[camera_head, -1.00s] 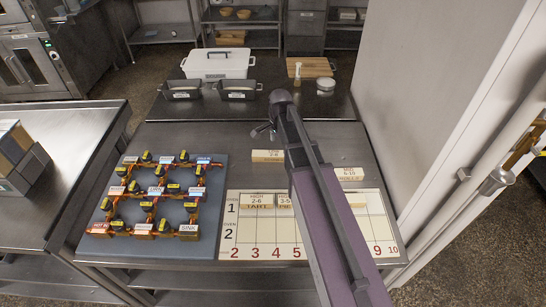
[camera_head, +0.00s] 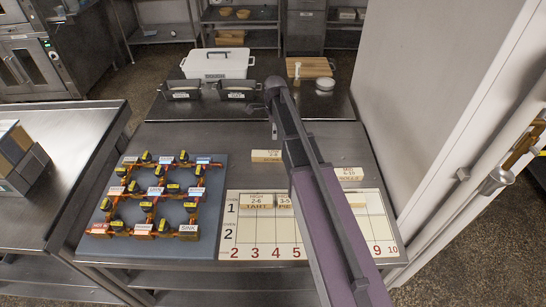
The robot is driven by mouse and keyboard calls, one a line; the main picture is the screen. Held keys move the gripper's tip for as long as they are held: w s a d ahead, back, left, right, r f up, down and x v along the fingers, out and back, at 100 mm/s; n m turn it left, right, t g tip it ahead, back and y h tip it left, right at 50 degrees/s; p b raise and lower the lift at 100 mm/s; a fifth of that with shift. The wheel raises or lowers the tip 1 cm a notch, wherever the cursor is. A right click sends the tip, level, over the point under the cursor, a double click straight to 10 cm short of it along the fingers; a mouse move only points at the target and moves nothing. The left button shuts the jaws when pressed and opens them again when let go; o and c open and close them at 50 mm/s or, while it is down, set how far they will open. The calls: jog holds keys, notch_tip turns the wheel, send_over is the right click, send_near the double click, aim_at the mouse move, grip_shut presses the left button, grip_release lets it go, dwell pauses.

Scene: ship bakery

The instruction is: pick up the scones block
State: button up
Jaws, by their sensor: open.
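No block with a readable scones label shows. A pale wooden block (camera_head: 266,156) lies on the steel table behind the chart, its lettering too small to read fully. Another pale block (camera_head: 349,174), lettered MID, lies right of my arm. Two blocks stand on the chart's row 1: a tart block (camera_head: 258,201) and a pie block (camera_head: 283,201), the latter partly covered by my arm.
The numbered oven chart (camera_head: 235,238) lies at the table's front, partly behind my arm. A grey board (camera_head: 215,175) with orange pipework and yellow-topped parts is on the left. Dark tins (camera_head: 182,91), a white lidded box (camera_head: 218,66) and a cutting board (camera_head: 312,67) stand behind. A pale wall is right.

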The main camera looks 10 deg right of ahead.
aim_at(274, 153)
jog(key=shift+f, duration=0.1)
notch_tip(274, 153, down, 8)
jog(key=b, duration=0.8)
jog(key=shift+f+b, duration=0.25)
jog(key=shift+b, duration=0.05)
jog(key=shift+f, duration=0.1)
jog(key=shift+w+a+f+b, duration=0.1)
jog(key=shift+f+b, duration=1.15)
jog(key=shift+b, duration=0.05)
jog(key=shift+w+a+f+b, duration=0.1)
jog(key=shift+f+b, duration=1.15)
jog(key=shift+b, duration=0.05)
jog(key=c, duration=1.3)
